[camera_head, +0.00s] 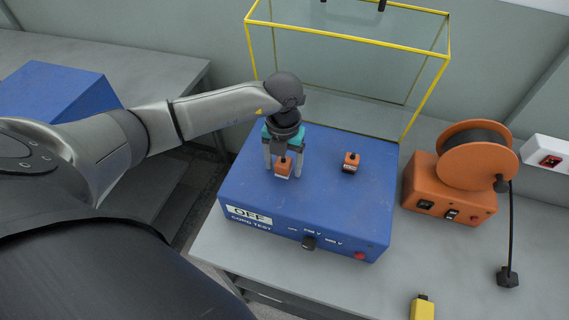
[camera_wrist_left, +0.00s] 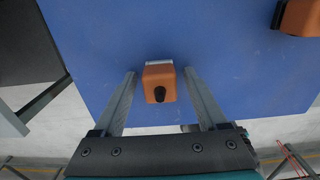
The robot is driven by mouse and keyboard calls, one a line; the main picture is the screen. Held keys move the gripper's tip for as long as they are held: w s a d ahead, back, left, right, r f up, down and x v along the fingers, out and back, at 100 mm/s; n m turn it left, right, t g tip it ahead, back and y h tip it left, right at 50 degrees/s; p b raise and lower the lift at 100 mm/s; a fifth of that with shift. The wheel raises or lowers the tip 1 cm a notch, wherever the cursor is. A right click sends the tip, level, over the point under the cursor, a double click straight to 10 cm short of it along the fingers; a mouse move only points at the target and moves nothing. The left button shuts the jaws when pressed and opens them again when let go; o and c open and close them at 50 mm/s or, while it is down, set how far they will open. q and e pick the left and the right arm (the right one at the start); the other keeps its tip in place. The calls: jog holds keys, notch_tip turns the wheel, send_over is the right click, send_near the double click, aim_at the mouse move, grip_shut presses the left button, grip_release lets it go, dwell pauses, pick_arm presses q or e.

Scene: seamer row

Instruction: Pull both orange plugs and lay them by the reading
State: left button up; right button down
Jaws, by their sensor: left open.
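A blue cord-test box (camera_head: 245,190) with an "OFF" reading (camera_head: 250,215) on its front stands on the grey bench. Two orange plugs are on its top. The left plug (camera_head: 283,168) is between the fingers of my left gripper (camera_head: 284,174), which is open and pointing down. In the left wrist view the same plug (camera_wrist_left: 159,82) sits between the fingertips (camera_wrist_left: 161,76), with a gap on each side. The right plug (camera_head: 351,162) stands apart on the box; part of it shows at the top right of the wrist view (camera_wrist_left: 301,17). My right gripper is not in view.
An orange cord reel (camera_head: 436,183) stands right of the box, its black plug (camera_head: 508,277) on the bench. A yellow object (camera_head: 422,308) lies at the front edge. A yellow-framed clear guard (camera_head: 345,33) rises behind the box. A white socket with a red switch (camera_head: 550,160) is far right.

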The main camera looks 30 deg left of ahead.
aim_at(283, 161)
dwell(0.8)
pick_arm(q)
grip_shut()
dwell(0.5)
jog(key=shift+r, duration=0.15)
jog(key=shift+r+p, duration=2.55)
jog(key=shift+r, duration=0.35)
